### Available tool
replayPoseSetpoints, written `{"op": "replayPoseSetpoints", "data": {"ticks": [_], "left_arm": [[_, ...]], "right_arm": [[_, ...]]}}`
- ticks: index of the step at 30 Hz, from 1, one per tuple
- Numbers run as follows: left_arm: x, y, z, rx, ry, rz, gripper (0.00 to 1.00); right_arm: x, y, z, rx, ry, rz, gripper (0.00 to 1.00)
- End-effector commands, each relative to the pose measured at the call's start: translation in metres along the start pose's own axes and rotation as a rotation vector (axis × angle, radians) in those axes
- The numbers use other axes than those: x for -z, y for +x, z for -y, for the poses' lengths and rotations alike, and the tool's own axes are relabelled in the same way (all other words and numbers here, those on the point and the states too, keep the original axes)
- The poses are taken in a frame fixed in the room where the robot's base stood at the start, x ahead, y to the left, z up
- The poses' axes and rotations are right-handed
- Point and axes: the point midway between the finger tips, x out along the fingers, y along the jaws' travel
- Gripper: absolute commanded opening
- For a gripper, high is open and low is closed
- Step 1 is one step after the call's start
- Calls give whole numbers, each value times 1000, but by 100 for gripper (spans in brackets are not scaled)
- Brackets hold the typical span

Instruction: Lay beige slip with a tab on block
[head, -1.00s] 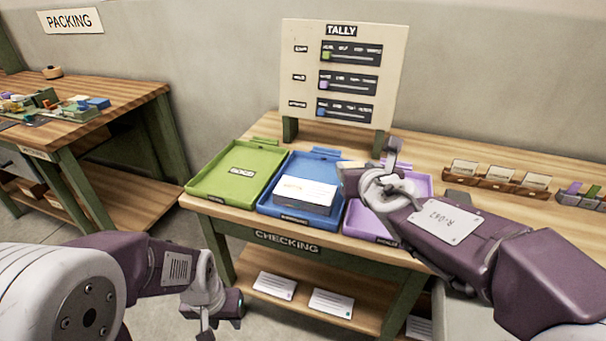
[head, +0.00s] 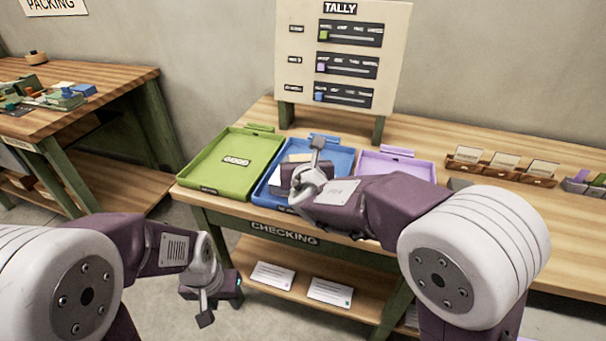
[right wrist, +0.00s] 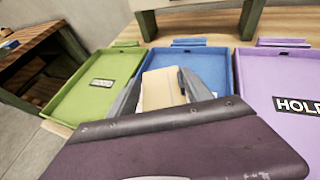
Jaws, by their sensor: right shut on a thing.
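My right gripper (head: 291,173) is over the blue tray (head: 343,163). A white-topped block (head: 297,158) is in the blue tray, mostly hidden behind my right gripper. I cannot tell whether the slip touches the block. My left gripper (head: 206,308) hangs low in front of the checking table, away from the trays; its jaw opening is unclear.
A green tray (head: 204,182) is left of the blue one, and a purple tray (head: 419,168) is right of it. The tally board (head: 343,20) stands behind them. Card holders (head: 500,168) are on the right. White cards lie on the lower shelf (head: 303,297).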

Motion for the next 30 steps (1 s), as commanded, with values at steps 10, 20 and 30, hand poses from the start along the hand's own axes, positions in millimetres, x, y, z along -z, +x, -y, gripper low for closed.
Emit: {"op": "replayPoseSetpoints", "data": {"ticks": [10, 20, 30], "left_arm": [[-2, 23, 0, 0, 0, 0, 36], [-2, 24, 0, 0, 0, 0, 36], [-2, 20, 0, 0, 0, 0, 36]], "right_arm": [[38, 16, 1, 0, -1, 0, 20], [38, 15, 1, 0, 0, 0, 77], [34, 14, 1, 0, 0, 0, 80]]}}
